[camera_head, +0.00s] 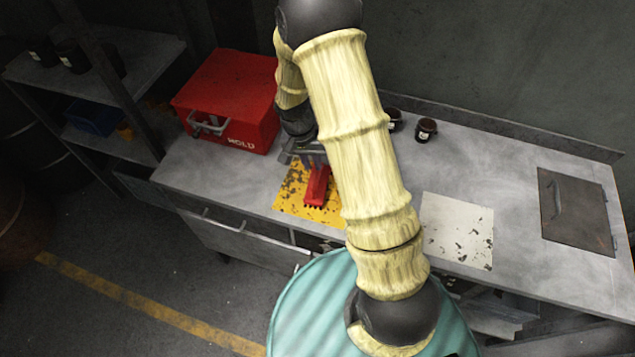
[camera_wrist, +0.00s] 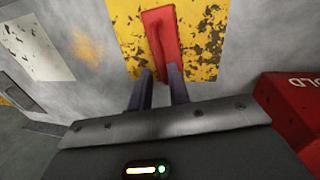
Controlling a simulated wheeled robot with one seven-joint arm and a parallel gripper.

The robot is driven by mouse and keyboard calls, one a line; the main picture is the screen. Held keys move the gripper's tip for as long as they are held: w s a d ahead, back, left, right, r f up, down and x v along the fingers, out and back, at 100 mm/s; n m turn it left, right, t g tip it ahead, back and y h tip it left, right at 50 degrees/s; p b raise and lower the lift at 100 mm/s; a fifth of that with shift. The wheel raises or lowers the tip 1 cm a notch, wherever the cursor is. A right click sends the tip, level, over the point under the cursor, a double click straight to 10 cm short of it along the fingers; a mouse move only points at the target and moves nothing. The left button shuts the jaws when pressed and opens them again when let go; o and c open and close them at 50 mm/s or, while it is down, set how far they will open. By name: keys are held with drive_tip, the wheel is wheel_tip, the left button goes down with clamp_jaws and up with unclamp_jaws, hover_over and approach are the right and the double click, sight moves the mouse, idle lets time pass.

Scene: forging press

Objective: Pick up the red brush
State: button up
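The red brush (camera_head: 317,187) lies on a worn yellow patch (camera_head: 291,199) of the workbench, its bristled end toward the bench's front edge. It also shows in the wrist view (camera_wrist: 163,38), with its narrower end toward my gripper. My gripper (camera_head: 308,160) is low over the bench at the brush's far end. In the wrist view my gripper's two fingers (camera_wrist: 159,72) stand apart, with the brush's narrow end in line with the gap between them. I see no clear contact. My arm hides part of the bench right of the brush.
A red mold box (camera_head: 228,104) stands close, left of my gripper. Small dark jars (camera_head: 425,130) stand at the back. A white worn patch (camera_head: 457,231) and a dark hatch plate (camera_head: 577,212) are to the right. A shelf (camera_head: 98,64) stands at left.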

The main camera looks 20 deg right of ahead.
sight(317, 175)
drive_tip(key=shift+s+d+f, duration=0.1)
drive_tip(key=shift+f, duration=0.5)
drive_tip(key=shift+s+d+f, duration=0.1)
drive_tip(key=shift+f, duration=0.5)
drive_tip(key=shift+d+f+p, duration=0.2)
drive_tip(key=shift+f+p, duration=0.3)
drive_tip(key=shift+f, duration=0.35)
drive_tip(key=shift+d+f+p, duration=0.15)
drive_tip(key=shift+f+p, duration=0.4)
drive_tip(key=shift+f, duration=0.3)
drive_tip(key=shift+d+f+p, duration=0.2)
drive_tip(key=shift+f+p, duration=0.3)
drive_tip(key=shift+f, duration=0.35)
clamp_jaws()
